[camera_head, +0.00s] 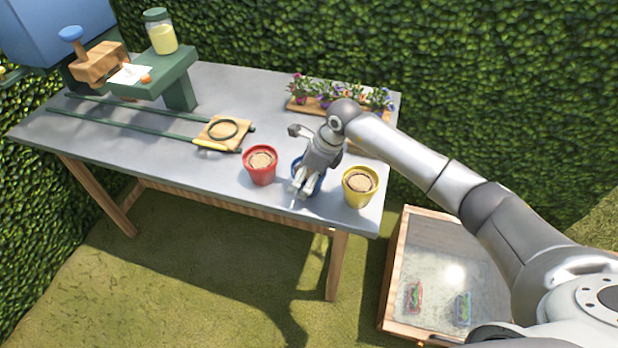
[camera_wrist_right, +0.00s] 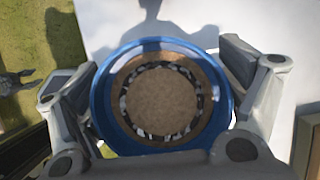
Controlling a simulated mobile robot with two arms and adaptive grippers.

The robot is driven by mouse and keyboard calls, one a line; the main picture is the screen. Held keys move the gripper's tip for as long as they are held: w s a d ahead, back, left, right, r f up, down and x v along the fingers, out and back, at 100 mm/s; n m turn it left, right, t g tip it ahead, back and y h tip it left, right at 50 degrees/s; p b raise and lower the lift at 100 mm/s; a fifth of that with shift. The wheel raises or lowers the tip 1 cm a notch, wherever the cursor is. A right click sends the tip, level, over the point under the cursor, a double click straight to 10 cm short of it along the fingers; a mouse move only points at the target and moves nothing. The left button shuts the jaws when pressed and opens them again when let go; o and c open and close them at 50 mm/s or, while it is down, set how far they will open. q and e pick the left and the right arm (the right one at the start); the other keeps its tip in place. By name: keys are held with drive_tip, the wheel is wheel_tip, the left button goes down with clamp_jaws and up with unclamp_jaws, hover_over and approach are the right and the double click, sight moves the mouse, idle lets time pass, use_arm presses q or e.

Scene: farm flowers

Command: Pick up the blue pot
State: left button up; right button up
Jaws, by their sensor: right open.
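The blue pot (camera_head: 318,187) stands on the grey table between a red pot (camera_head: 261,166) and a yellow pot (camera_head: 360,187). In the head view my right gripper (camera_head: 303,188) is over it and hides most of it. In the right wrist view the blue pot (camera_wrist_right: 160,98) fills the middle, seen from above, with brown soil and a dark speckled ring inside its rim. The fingers of my right gripper (camera_wrist_right: 158,95) are open, one on each side of the pot. I cannot tell whether they touch it. My left gripper is in neither view.
The grey table (camera_head: 130,115) has a tray of flowers (camera_head: 335,98) at the back right. A wooden piece with a black ring (camera_head: 222,131) lies on green rails left of the red pot. A glass-topped wooden box (camera_head: 440,260) stands on the grass at the right.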

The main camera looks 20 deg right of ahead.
drive_tip(key=shift+a+f, duration=0.1)
drive_tip(key=shift+f, duration=0.2)
drive_tip(key=shift+s, duration=0.1)
drive_tip(key=c, duration=1.1)
drive_tip(key=shift+o, duration=0.2)
drive_tip(key=shift+r, duration=0.15)
